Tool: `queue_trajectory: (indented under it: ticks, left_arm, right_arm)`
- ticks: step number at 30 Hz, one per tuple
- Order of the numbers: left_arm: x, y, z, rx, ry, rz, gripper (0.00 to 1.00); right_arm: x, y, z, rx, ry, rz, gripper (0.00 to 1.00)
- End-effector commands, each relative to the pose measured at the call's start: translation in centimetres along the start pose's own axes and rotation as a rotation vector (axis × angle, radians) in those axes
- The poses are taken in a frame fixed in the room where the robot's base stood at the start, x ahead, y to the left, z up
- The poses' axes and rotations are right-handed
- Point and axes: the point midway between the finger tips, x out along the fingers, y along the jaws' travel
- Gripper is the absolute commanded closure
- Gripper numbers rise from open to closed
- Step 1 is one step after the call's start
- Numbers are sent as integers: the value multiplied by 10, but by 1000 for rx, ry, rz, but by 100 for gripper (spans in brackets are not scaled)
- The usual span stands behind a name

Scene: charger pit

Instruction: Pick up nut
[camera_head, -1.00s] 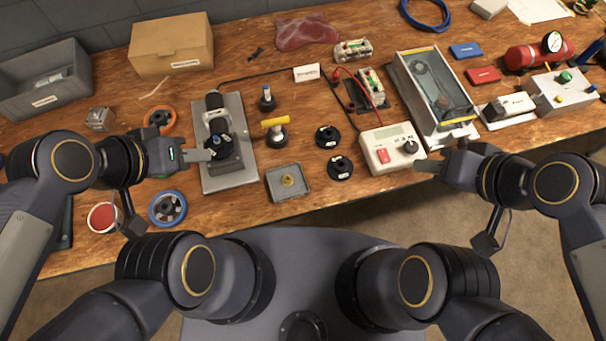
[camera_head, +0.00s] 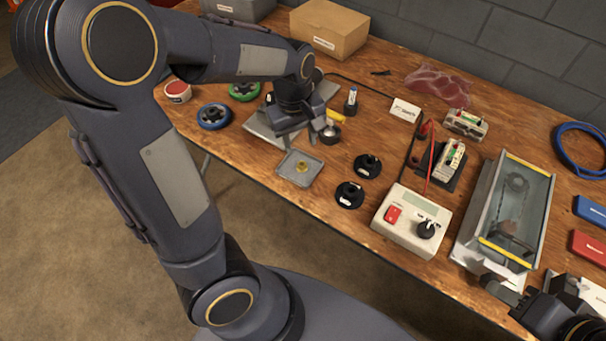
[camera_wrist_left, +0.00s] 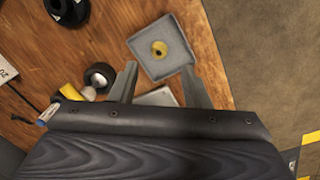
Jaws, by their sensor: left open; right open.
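The brass nut (camera_head: 301,168) lies in a small grey square tray (camera_head: 287,177) near the bench's front edge. In the left wrist view the nut (camera_wrist_left: 160,48) shows inside the tray (camera_wrist_left: 150,67), just beyond my fingertips. My left gripper (camera_wrist_left: 160,73) is open and empty, its two fingers apart on either side of the tray's near edge. In the head view my left gripper (camera_head: 322,127) hangs above the bench, behind the tray, partly hidden by its own wrist. My right gripper (camera_head: 507,292) is open at the bottom right, away from the nut.
A yellow-handled tool (camera_head: 336,117) stands close behind the tray. Two black knobs (camera_head: 367,166) (camera_head: 349,194) and a white meter box (camera_head: 411,221) are to its right. The grey stand plate (camera_head: 262,131) lies to its left. The bench's front edge is close in front.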

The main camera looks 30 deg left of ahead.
Motion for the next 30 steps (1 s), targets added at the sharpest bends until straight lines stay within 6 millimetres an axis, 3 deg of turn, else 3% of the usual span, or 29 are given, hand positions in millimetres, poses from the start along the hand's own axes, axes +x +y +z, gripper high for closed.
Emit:
queue_trajectory:
  ticks: [1,6,21,30]
  left_arm:
    - [12,4,-5,-21,16,-31,57]
    - [27,8,-13,-68,43,-70,57]
    - [91,1,-13,-70,42,-71,57]
    - [97,2,-14,-68,42,-67,57]
  right_arm:
    - [6,3,3,0,0,0,59]
    - [9,4,4,0,0,0,59]
    - [19,8,9,0,0,0,59]
    - [19,9,9,0,0,0,59]
